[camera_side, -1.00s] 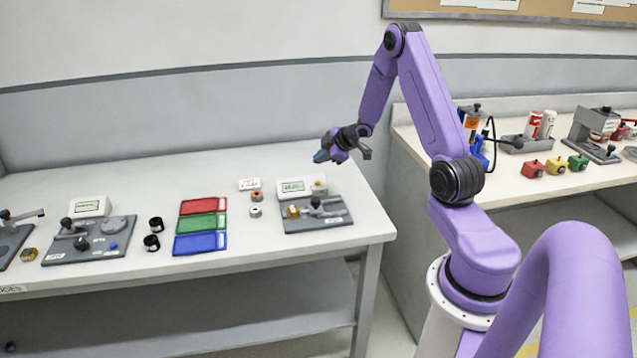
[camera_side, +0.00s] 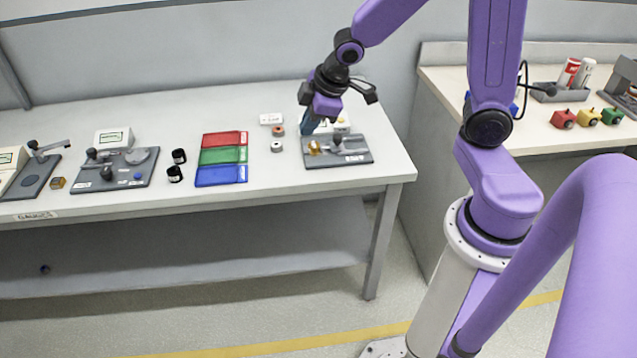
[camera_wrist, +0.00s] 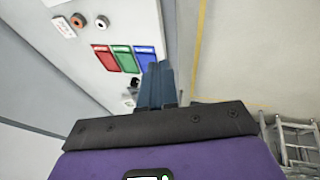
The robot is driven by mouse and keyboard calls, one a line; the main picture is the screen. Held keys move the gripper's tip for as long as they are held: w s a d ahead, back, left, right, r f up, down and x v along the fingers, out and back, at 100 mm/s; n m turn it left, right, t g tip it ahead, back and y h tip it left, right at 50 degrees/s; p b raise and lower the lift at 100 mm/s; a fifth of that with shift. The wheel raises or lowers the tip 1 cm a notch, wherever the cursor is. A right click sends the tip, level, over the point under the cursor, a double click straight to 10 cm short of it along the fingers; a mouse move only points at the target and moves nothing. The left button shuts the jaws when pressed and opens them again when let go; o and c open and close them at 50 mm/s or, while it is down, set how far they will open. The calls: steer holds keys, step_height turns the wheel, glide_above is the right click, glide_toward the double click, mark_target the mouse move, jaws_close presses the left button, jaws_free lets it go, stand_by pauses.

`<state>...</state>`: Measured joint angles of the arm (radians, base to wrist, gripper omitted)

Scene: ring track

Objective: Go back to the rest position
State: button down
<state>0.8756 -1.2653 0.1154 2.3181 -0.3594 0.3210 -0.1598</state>
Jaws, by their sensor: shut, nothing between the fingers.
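My gripper (camera_side: 308,124) is in the side view, above the white table (camera_side: 110,215) at its right end, just left of and behind the right gauge plate (camera_side: 350,158). Its blue fingers point down. In the wrist view the fingers (camera_wrist: 158,80) are together with nothing between them. A reddish ring (camera_side: 277,130) and a pale ring (camera_side: 277,146) lie on the table left of the gripper. They also show in the wrist view, reddish (camera_wrist: 78,20) and pale (camera_wrist: 102,22). The fingers partly hide the display box behind the plate.
Red (camera_side: 224,139), green (camera_side: 222,156) and blue (camera_side: 221,175) trays lie in the table's middle. Two black cylinders (camera_side: 179,156) and a left gauge plate (camera_side: 115,178) stand further left. A second bench (camera_side: 450,80) is at right. Space above the trays is clear.

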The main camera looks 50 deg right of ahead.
steer(key=s+a+r+n+g, duration=0.1)
steer(key=s+a+g, duration=0.1)
steer(key=s, duration=1)
steer(key=s+a+r+n+g, duration=0.1)
steer(key=s+a+r+g, duration=0.1)
steer(key=s, duration=1)
steer(key=shift+a+r+n+g, duration=0.2)
steer(key=shift+a+n+g, duration=0.1)
steer(key=shift+a, duration=0.2)
steer(key=shift+w, duration=0.1)
